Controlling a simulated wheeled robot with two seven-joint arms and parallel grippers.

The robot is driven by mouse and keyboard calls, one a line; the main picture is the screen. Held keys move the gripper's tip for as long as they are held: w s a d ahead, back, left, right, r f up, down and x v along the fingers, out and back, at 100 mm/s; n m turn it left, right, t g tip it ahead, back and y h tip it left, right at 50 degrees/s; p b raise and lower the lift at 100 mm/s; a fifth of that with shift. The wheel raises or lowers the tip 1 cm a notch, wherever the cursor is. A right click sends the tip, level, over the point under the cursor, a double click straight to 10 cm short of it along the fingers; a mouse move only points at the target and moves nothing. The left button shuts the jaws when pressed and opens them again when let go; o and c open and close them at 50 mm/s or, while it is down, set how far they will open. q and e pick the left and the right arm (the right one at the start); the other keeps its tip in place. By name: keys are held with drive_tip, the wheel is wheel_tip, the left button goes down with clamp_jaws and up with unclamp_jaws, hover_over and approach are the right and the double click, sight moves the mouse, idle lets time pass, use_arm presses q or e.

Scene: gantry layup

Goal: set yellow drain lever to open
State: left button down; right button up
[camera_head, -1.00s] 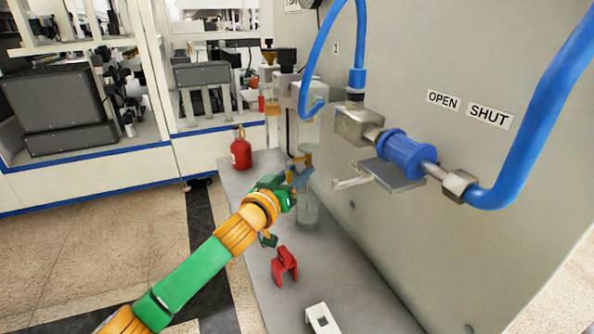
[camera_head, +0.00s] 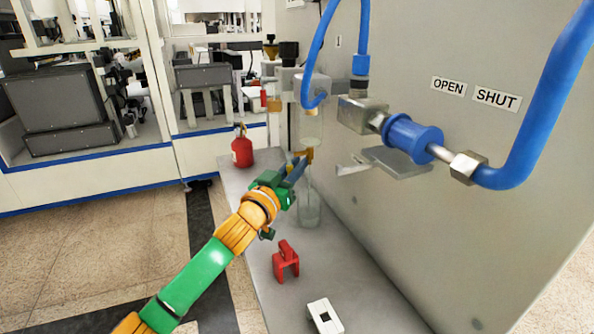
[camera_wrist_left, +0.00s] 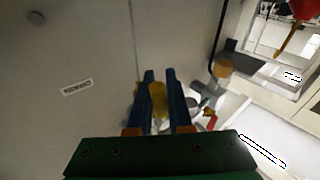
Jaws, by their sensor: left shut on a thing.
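The yellow drain lever (camera_head: 310,153) shows as a small yellow piece below the clear bowl (camera_head: 310,126) on the grey panel. My left gripper (camera_head: 300,167) reaches up to it from the lower left. In the left wrist view, its two blue fingers (camera_wrist_left: 160,100) are shut on the yellow lever (camera_wrist_left: 158,97), one on each side. The fingers hide part of the lever in the head view, and I cannot read its setting. My right gripper is not in view.
A clear bottle (camera_head: 309,208) stands under the bowl. A red bottle (camera_head: 242,151), a red clip-like part (camera_head: 286,264) and a white block (camera_head: 324,318) stand on the grey bench. A blue valve (camera_head: 412,140) with hoses juts from the panel near OPEN and SHUT labels (camera_head: 448,86).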

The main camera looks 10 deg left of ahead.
use_arm(q)
drive_tip(key=c, duration=0.8)
unclamp_jaws()
drive_tip(key=shift+w, duration=0.1)
drive_tip(key=shift+c, duration=0.2)
drive_tip(key=r+b+v, duration=0.1)
drive_tip(key=v, duration=0.6)
drive_tip(key=shift+f, duration=0.45)
